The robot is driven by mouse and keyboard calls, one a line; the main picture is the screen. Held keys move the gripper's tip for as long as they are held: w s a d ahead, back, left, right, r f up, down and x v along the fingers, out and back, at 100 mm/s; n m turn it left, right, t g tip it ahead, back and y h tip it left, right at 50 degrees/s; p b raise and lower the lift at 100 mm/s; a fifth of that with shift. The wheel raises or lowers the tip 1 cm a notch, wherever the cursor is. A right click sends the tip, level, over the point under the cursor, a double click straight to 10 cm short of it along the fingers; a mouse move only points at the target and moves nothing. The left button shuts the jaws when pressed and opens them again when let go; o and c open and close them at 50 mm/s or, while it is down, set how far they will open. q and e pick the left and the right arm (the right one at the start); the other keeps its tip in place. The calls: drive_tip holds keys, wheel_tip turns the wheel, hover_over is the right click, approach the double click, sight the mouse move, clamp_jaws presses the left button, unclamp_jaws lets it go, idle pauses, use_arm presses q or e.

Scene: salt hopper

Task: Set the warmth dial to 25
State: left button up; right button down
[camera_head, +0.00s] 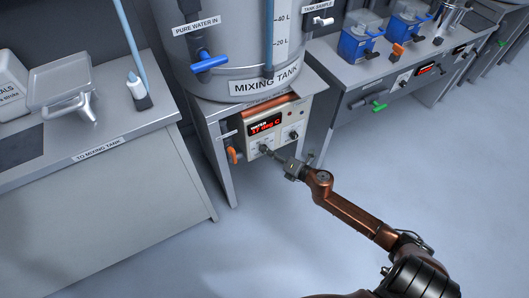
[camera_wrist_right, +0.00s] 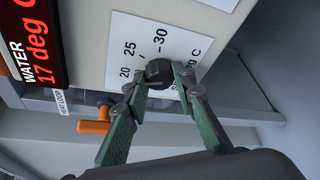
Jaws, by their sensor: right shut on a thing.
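The warmth dial (camera_wrist_right: 159,72) is a small black knob on a white scale plate (camera_wrist_right: 133,30) marked 20, 25 and 30, seen in the right wrist view. My right gripper (camera_wrist_right: 160,80) has its two green fingers closed on the knob from both sides. I cannot tell which mark the knob points to. The red display (camera_wrist_right: 32,50) beside it reads WATER 17 deg C. In the head view the display (camera_head: 265,126) sits on the control panel below the mixing tank, and my right gripper (camera_head: 270,152) reaches the panel's lower part, hiding the dial. My left gripper is not in view.
The mixing tank (camera_head: 250,40) stands above the panel, with a blue valve handle (camera_head: 210,62). An orange handle (camera_head: 233,155) is close to the left of my right gripper; it also shows in the wrist view (camera_wrist_right: 94,127). Counters stand on both sides; the floor in front is clear.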

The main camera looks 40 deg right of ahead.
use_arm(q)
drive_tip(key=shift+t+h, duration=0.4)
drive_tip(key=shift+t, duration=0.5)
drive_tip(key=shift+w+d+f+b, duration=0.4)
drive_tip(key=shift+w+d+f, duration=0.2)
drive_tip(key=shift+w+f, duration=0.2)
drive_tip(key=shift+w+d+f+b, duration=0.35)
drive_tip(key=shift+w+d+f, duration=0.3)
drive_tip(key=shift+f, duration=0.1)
use_arm(e)
drive_tip(key=shift+d+f+m+t+y, duration=0.15)
drive_tip(key=shift+m+t+y, duration=0.4)
drive_tip(key=shift+m, duration=1.2)
drive_tip(key=shift+a+f+m+t+y, duration=0.15)
drive_tip(key=shift+m+t, duration=0.7)
drive_tip(key=shift+m, duration=0.9)
drive_tip(key=shift+d, duration=0.1)
drive_tip(key=c, duration=1.6)
unclamp_jaws()
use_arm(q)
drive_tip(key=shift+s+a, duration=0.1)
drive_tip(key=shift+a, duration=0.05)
